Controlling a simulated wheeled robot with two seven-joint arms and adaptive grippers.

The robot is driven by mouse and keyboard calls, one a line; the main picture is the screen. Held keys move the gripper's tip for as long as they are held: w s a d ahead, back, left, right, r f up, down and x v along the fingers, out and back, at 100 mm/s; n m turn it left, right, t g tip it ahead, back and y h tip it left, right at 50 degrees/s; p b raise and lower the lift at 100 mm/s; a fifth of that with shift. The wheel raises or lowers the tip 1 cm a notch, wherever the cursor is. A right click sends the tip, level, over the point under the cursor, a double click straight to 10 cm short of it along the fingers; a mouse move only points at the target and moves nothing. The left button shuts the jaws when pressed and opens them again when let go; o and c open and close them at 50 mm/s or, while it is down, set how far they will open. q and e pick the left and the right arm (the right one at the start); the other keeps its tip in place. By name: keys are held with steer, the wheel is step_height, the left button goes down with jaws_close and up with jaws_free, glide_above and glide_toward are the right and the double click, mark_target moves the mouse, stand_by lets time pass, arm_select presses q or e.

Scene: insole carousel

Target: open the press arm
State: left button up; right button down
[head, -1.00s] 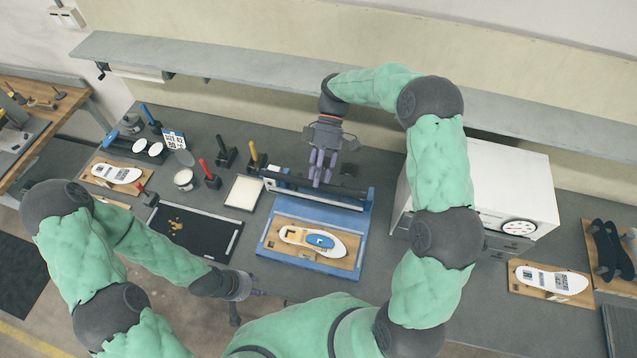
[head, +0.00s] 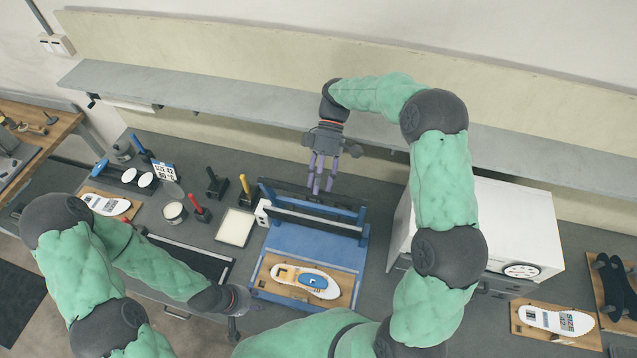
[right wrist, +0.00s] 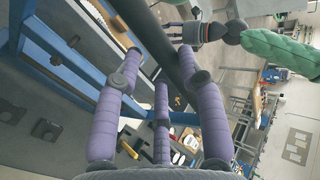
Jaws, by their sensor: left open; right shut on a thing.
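The press (head: 258,288) has a blue base and two blue side posts at the middle of the bench. Its press arm is a dark bar (right wrist: 150,38) that runs slantwise between the purple fingers of my right gripper (right wrist: 160,76) in the right wrist view. In the head view my right gripper (head: 321,188) is at the back of the press, shut on this bar, with the fingers hiding part of it. A white insole (head: 282,272) with a blue patch lies on a wooden board on the base. My left gripper (head: 243,301) is open and empty, left of the press.
A white oven-like box (head: 505,215) with a dial stands right of the press. A grey shelf (head: 225,97) runs along the wall behind. A white pad (head: 235,227), a tin (head: 174,212) and several coloured-handled tools stand to the left. Another insole (head: 555,321) lies far right.

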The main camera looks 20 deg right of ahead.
steer(key=c, duration=1.2)
jaws_free()
steer(key=shift+d+f, duration=0.15)
steer(key=shift+f, duration=0.65)
steer(key=o, duration=0.3)
steer(key=shift+w, duration=0.1)
steer(key=shift+w+d+r, duration=0.1)
steer(key=shift+w+r, duration=0.05)
steer(key=shift+w, duration=0.2)
steer(key=v, duration=1.2)
